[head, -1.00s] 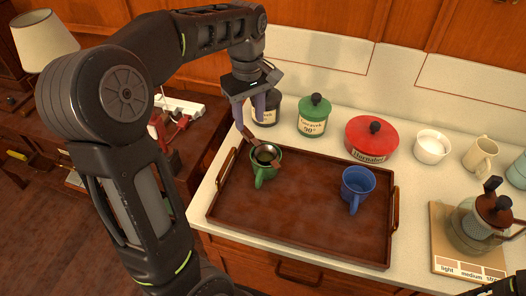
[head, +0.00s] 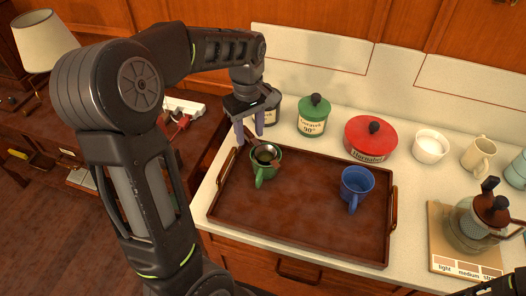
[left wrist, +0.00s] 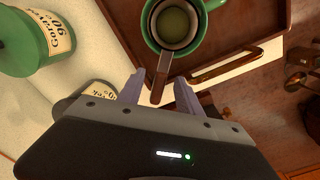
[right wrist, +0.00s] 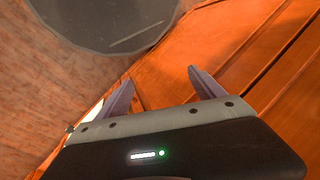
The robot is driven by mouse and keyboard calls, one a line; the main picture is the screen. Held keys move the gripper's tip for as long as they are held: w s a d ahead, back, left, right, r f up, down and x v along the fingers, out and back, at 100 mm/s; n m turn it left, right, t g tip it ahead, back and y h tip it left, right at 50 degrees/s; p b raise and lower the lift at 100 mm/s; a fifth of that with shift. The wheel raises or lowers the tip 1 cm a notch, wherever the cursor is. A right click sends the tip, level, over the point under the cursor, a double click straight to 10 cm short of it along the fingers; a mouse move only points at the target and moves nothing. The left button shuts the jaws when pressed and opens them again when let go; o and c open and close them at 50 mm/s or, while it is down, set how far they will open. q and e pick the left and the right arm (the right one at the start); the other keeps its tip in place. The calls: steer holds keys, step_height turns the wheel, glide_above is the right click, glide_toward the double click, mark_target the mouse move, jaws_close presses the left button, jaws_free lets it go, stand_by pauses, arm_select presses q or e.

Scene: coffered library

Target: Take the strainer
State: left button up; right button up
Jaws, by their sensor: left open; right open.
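The strainer (head: 267,153) sits in the mouth of a green mug (head: 262,171) at the left end of the brown tray (head: 300,222). In the left wrist view, its bowl (left wrist: 177,26) lies within the mug's rim, and its brown handle (left wrist: 161,78) sticks out toward my left gripper (left wrist: 159,77). That gripper also shows in the head view (head: 248,134), open, with the handle's end lying between its fingers in its own wrist view. I cannot tell that either finger touches it. My right gripper (right wrist: 160,76) is open and empty, away from the tray.
A blue mug (head: 356,184) stands on the tray's right half. Behind the tray are a dark canister, a green canister (head: 313,117), a red pot (head: 371,139) and a white bowl (head: 431,146). A glass coffee pot (head: 472,226) stands at right. The tray's middle is clear.

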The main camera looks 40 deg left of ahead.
arm_select(q)
jaws_close()
stand_by(0.3)
steer(key=shift+r, duration=0.1)
stand_by(0.4)
step_height(320, 180, up, 10)
steer(key=shift+b, duration=0.35)
stand_by(0.5)
